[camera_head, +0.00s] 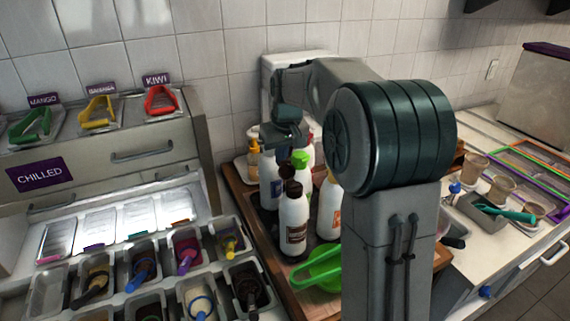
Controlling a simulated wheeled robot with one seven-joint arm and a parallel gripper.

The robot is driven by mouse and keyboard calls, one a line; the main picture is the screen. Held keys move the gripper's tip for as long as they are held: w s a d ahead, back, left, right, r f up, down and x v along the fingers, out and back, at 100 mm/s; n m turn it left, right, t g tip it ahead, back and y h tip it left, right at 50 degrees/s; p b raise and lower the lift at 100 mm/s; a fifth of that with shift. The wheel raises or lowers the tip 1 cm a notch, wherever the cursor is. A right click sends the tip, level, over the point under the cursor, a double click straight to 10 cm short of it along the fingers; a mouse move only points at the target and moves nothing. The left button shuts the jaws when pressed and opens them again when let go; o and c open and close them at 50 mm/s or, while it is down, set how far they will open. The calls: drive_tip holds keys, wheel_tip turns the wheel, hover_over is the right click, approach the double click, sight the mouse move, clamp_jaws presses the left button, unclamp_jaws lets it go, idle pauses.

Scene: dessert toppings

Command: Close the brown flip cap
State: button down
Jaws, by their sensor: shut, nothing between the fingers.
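A white bottle (294,228) with a dark label and a brown cap (292,189) stands upright at the front of a group of bottles. A second dark brown shape (287,171) shows just above and behind that cap; I cannot tell whether it is the raised flip lid or another bottle's cap. My gripper (280,146) is above and behind the brown cap, among the tops of the rear bottles, and apart from the cap as far as I can see. It is shut and empty; its fingertips are small and hard to make out.
A bottle with a green cap (300,158) and a yellow-marked white bottle (329,208) crowd close by on a wooden tray (300,301). A green scoop (318,268) lies in front. Topping bins (48,292) fill the left. My arm hides the tray's right part.

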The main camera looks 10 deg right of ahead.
drive_tip(key=shift+s+d+r, duration=0.15)
drive_tip(key=shift+s+r, duration=0.2)
drive_tip(key=shift+s, duration=0.35)
drive_tip(key=shift+s+d+r, duration=0.1)
drive_tip(key=shift+s+r, duration=0.2)
drive_tip(key=shift+s, duration=0.35)
drive_tip(key=shift+s+d+r, duration=0.15)
drive_tip(key=shift+s+r, duration=0.2)
drive_tip(key=shift+s, duration=0.35)
drive_tip(key=shift+b, duration=0.3)
drive_tip(key=shift+s+d+f+b, duration=0.15)
drive_tip(key=shift+s+b, duration=0.35)
drive_tip(key=shift+s, duration=0.55)
drive_tip(key=shift+s+d+b, duration=0.25)
drive_tip(key=shift+s+b, duration=0.2)
drive_tip(key=shift+s, duration=0.55)
drive_tip(key=shift+s+f+b, duration=0.1)
drive_tip(key=shift+f+b, duration=0.25)
wheel_tip(320, 180, up, 8)
drive_tip(key=p, duration=0.6)
